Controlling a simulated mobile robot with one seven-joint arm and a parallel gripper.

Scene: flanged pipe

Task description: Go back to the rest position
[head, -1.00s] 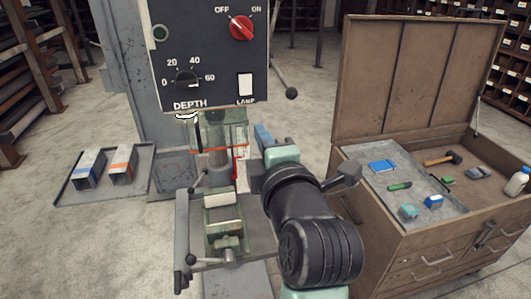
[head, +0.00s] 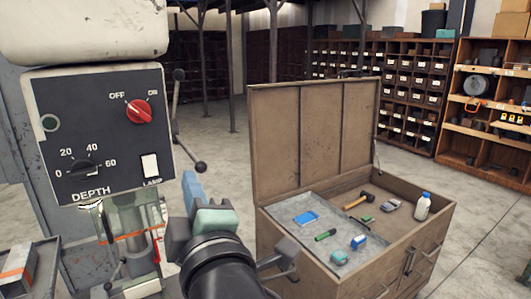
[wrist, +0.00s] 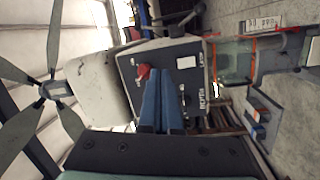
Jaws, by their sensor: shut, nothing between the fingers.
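My gripper (head: 188,184) is in the head view, in front of the drill press's right side and left of the open tool chest. Its blue fingers point up, and my dark arm comes up from the bottom edge. In the wrist view the fingers of my gripper (wrist: 170,78) are together, with nothing between them. Behind them is the drill press's control panel (wrist: 187,62), turned sideways. The same control panel (head: 75,145) shows in the head view, left of the gripper, with a red switch (head: 138,111) and a depth dial (head: 83,168).
The brown tool chest (head: 300,120) stands open at right, its tray (head: 290,218) holding small tools. The drill press vise (head: 140,288) is at lower left. Shelves (head: 400,75) line the back, with open floor before them.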

